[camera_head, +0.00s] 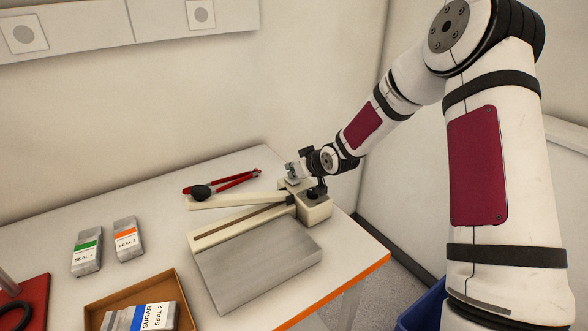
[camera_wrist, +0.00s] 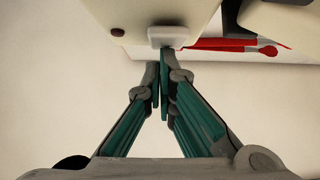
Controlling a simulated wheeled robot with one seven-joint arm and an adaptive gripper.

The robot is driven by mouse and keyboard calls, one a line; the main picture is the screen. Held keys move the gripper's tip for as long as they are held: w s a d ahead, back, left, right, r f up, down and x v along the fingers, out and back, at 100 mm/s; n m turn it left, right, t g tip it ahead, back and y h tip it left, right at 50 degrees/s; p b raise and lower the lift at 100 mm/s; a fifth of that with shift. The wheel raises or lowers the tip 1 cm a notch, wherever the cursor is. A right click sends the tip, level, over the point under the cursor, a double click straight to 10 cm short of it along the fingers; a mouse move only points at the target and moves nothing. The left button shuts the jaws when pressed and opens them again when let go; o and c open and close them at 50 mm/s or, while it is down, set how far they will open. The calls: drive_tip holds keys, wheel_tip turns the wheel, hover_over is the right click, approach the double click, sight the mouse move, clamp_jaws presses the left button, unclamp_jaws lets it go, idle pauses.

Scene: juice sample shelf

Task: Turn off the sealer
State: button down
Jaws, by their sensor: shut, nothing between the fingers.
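The cream sealer (camera_head: 316,210) stands near the right end of the table, with a long arm ending in a black knob and a grey plate in front. My gripper (camera_head: 291,172) is at the back of the sealer's body. In the wrist view my gripper (camera_wrist: 163,66) is shut and empty. Its fingertips are at the lower edge of a pale rectangular switch (camera_wrist: 170,36) on the sealer body (camera_wrist: 145,14). I cannot tell whether they touch it. A small dark red dot (camera_wrist: 118,32) sits left of the switch. The switch is hidden in the head view.
Red-handled tongs (camera_head: 235,182) lie behind the sealer arm. Two grey pouches with green (camera_head: 87,251) and orange (camera_head: 127,240) labels stand at left. A brown tray (camera_head: 172,281) holds a blue-labelled pouch (camera_head: 150,315). The wall is close behind the table.

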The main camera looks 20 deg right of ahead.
drive_tip(key=shift+s+f, duration=0.1)
drive_tip(key=shift+s+d+f+p, duration=0.15)
drive_tip(key=shift+s+d+p, duration=0.15)
drive_tip(key=shift+s+p, duration=0.4)
drive_tip(key=shift+s, duration=0.1)
